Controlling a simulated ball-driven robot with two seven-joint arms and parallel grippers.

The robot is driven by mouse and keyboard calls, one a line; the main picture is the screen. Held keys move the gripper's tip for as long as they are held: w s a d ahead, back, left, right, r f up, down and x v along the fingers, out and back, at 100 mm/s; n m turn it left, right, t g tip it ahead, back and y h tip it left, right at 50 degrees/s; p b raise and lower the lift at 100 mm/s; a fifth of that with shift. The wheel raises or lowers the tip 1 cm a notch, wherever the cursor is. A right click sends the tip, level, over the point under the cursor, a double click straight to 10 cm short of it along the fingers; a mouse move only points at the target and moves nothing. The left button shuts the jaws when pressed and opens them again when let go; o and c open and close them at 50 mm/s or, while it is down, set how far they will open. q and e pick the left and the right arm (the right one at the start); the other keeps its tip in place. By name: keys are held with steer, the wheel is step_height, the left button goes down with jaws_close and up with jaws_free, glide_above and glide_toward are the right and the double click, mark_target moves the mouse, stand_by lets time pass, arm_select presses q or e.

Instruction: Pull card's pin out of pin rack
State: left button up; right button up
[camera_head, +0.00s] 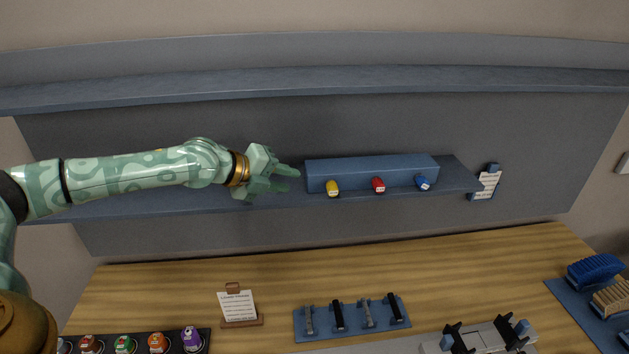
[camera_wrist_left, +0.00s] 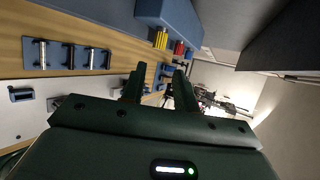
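The pin rack (camera_head: 370,172) is a long blue block on the wall shelf. A yellow pin (camera_head: 332,187), a red pin (camera_head: 378,184) and a blue pin (camera_head: 422,182) stick out of its front. A small card (camera_head: 237,305) stands on the bench; its text is too small to read. My left gripper (camera_head: 287,179) is open and empty, left of the rack and apart from it. In the left wrist view the open fingers (camera_wrist_left: 158,88) show below the yellow pin (camera_wrist_left: 160,39) and the red pin (camera_wrist_left: 179,48). My right gripper is not in view.
A second card (camera_head: 487,183) hangs at the shelf's right end. On the bench are a blue tray (camera_head: 350,330) with several bars, a grey fixture (camera_head: 485,340), brushes (camera_head: 596,270) and a dark rack (camera_head: 130,342) of coloured items. An upper shelf (camera_head: 310,85) overhangs.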

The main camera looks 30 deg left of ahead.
mark_target(328, 188)
arm_select(q)
steer(key=p+x, duration=0.1)
steer(key=x, duration=1)
steer(key=shift+w+f+p, duration=0.15)
steer(key=shift+w+p, duration=0.2)
steer(key=shift+w+d+f, duration=0.3)
steer(key=shift+w+f, duration=0.05)
steer(key=shift+w, duration=0.15)
steer(key=shift+w+f, duration=0.15)
steer(key=shift+w, duration=0.1)
steer(key=shift+c, duration=0.2)
steer(key=shift+s, duration=0.1)
steer(key=c, duration=0.5)
steer(key=shift+c, duration=0.2)
